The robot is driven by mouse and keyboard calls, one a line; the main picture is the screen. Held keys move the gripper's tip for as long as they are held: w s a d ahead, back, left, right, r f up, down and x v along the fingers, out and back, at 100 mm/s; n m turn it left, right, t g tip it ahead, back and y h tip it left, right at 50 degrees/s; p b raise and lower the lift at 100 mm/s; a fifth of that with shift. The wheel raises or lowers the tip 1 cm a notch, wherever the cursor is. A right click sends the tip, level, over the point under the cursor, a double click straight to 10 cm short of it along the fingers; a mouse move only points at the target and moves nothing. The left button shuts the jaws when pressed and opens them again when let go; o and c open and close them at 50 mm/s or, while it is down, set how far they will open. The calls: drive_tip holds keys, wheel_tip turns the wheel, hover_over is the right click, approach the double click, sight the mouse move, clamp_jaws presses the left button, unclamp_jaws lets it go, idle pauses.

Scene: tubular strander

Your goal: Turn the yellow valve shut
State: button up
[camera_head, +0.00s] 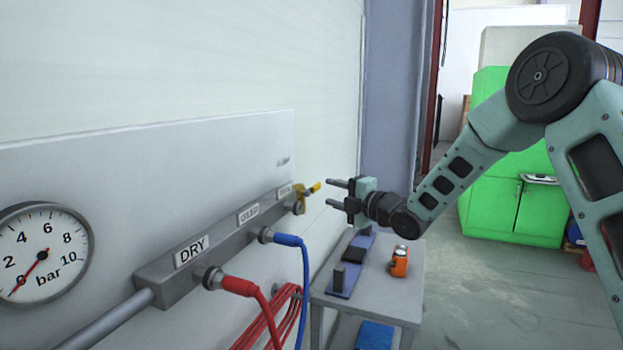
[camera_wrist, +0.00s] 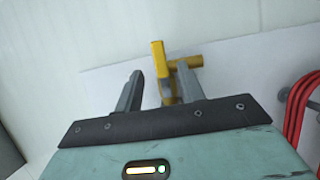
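The yellow valve (camera_head: 301,197) sits at the far end of a grey manifold on the wall panel. Its yellow lever (camera_head: 316,187) sticks out from the wall toward my gripper. My gripper (camera_head: 333,192) is open, pointing at the valve from the right, its fingertips a little short of the lever in the head view. In the wrist view, the yellow lever (camera_wrist: 158,60) and the yellow valve body (camera_wrist: 185,63) show just beyond the fingers (camera_wrist: 160,82). The lever lines up with the gap between the fingers. I cannot tell whether anything touches.
The manifold (camera_head: 215,245) carries a blue hose (camera_head: 289,240) and a red hose (camera_head: 240,287). A pressure gauge (camera_head: 42,250) is at left. A green cabinet (camera_head: 540,215) stands behind.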

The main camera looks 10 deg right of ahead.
sight(318, 189)
drive_tip(key=p+x, duration=0.3)
drive_tip(key=x, duration=0.4)
drive_tip(key=shift+w+a+r, duration=0.1)
drive_tip(key=shift+a, duration=0.05)
drive_tip(key=shift+w+a, duration=0.25)
drive_tip(key=shift+w, duration=0.2)
clamp_jaws()
